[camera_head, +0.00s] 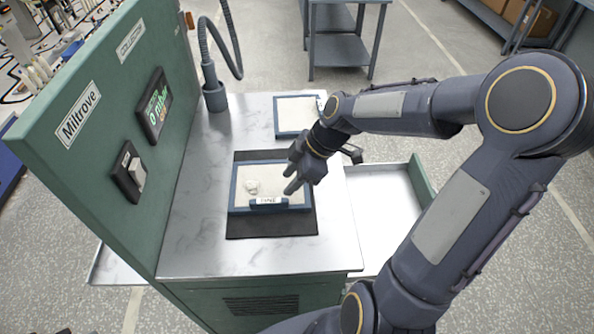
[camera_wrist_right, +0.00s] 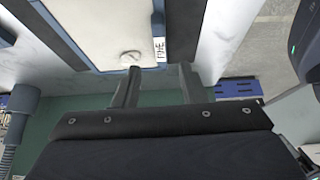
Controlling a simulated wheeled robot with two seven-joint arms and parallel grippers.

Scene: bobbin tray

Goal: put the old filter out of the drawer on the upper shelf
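A filter panel (camera_head: 232,193) with a dark blue frame and pale face lies on a black mat (camera_head: 270,224) on the counter. A small whitish lump (camera_head: 251,187) is on its face, and a labelled blue grip bar (camera_head: 268,203) is at its near edge. My right gripper (camera_head: 291,181) is over the panel's right part. In the right wrist view its two fingers (camera_wrist_right: 158,70) are apart with nothing held, and the labelled bar (camera_wrist_right: 159,45) shows beyond them. My left gripper is not in view.
An open drawer or tray (camera_head: 382,226) at the right looks empty where visible. A green cabinet (camera_head: 110,145) with a display stands left, beside a grey hose (camera_head: 213,90). A grey shelf unit (camera_head: 340,49) is behind, and shelves with boxes (camera_head: 533,17) at the back right.

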